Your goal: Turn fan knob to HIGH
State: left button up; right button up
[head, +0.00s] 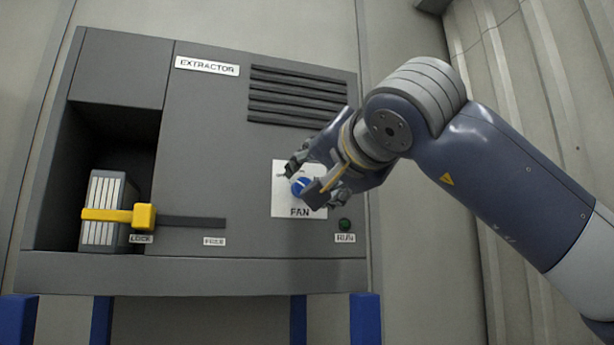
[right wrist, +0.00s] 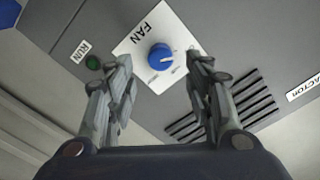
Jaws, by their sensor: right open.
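The fan knob (head: 299,187) is a round blue dial with a pale pointer mark, on a white square plate (head: 284,204) labelled FAN. In the right wrist view the knob (right wrist: 161,57) sits between and beyond the fingertips, with clear space on both sides. The small setting words on the plate are too blurred to read. My right gripper (head: 305,180) is open in front of the plate, and its fingers partly cover the plate in the head view. It also shows in the right wrist view (right wrist: 160,70), empty. My left gripper is not in view.
The grey extractor cabinet (head: 205,110) carries a vent grille (head: 295,95) above the plate and a dark green RUN light (head: 345,224) at its lower right. A yellow latch (head: 143,216) crosses a filter block (head: 105,190) in the left recess. Blue legs (head: 365,318) stand below.

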aim_at(305, 186)
jog(key=p+x, duration=0.1)
jog(key=x, duration=0.4)
jog(key=shift+a, duration=0.1)
jog(key=c, duration=1.1)
